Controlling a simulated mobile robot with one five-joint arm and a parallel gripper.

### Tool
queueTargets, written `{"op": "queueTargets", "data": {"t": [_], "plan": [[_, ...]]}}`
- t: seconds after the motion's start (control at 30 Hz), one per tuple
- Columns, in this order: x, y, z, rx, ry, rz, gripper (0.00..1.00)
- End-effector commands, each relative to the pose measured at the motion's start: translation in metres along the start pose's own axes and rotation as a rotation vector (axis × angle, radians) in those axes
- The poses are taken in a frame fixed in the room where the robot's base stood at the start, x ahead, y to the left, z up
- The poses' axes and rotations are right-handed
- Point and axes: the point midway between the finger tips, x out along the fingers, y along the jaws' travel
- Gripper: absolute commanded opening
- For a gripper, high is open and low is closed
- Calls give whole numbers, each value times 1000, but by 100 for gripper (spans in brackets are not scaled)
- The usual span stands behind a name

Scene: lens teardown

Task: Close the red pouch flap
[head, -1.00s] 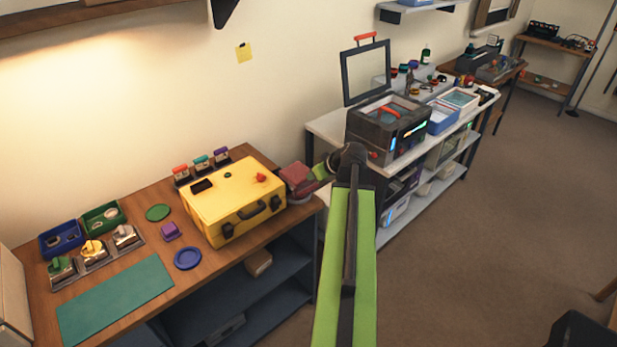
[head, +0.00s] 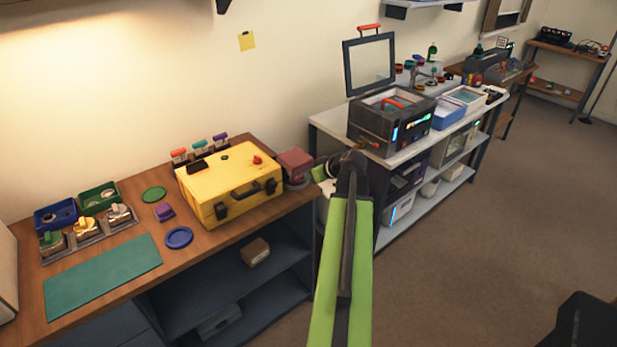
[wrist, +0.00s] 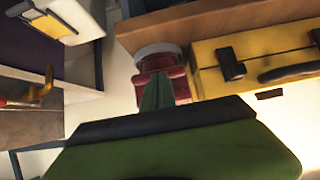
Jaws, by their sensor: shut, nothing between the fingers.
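The red pouch (head: 295,161) stands at the right end of the wooden bench, just right of the yellow case. Its top looks like a flat red panel; I cannot tell how far the flap is open. In the wrist view the pouch (wrist: 177,68) is straight beyond my fingers, on a pale round base (wrist: 158,49). My gripper (head: 322,173) is right of the pouch in the head view. In the wrist view its green fingers (wrist: 157,92) are together, empty, and cover part of the pouch. I cannot tell whether they touch it.
The yellow case (head: 230,182) is close beside the pouch on the wooden bench (head: 120,220). A second bench (head: 330,122) with a dark open-lidded box (head: 392,122) stands behind my arm.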

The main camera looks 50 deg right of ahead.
Motion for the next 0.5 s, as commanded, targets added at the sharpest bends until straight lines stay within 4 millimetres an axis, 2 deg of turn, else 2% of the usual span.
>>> {"op": "queueTargets", "data": {"t": [0.1, 0.5], "plan": [[6, -1, 6, -3, -5, -2, 0], [11, -4, 8, -8, -9, -7, 0]]}}
